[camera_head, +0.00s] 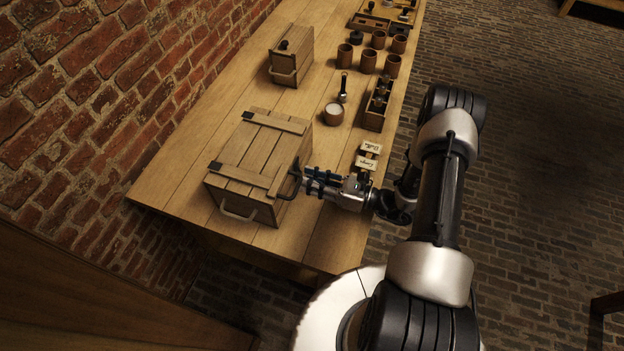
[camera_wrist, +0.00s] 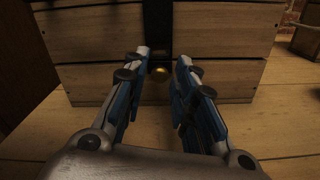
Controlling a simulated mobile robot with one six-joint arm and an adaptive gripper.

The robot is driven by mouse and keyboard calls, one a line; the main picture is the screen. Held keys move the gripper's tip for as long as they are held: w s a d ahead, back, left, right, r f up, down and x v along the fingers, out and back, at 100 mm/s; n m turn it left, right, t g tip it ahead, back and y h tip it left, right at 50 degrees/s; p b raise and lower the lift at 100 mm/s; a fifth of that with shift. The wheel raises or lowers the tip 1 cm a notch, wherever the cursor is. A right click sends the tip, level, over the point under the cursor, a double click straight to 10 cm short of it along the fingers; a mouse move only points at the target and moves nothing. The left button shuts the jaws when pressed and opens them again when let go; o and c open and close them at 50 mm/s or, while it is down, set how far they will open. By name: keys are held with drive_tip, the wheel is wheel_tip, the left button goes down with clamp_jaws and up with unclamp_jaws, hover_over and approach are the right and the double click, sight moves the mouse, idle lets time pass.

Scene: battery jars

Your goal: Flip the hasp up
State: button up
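The wooden chest (camera_head: 248,160) stands on the near part of the bench with its lid down. In the wrist view, the chest's front planks (camera_wrist: 100,80) fill the upper part. The dark hasp (camera_wrist: 157,32) hangs as a vertical strap down the middle of that front, with a round brass knob (camera_wrist: 160,72) near its lower end. My gripper (camera_head: 307,181) is at the chest's right side in the head view. In the wrist view, my gripper (camera_wrist: 163,56) is open, one blue finger on each side of the strap's lower end. Contact cannot be told.
A small wooden rack (camera_head: 375,113), a cup with white contents (camera_head: 333,114), several brown jars (camera_head: 368,61) and a smaller wooden box (camera_head: 291,55) stand farther along. A brick wall (camera_head: 110,80) borders the bench's left.

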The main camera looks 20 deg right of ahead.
clamp_jaws()
idle(0.5)
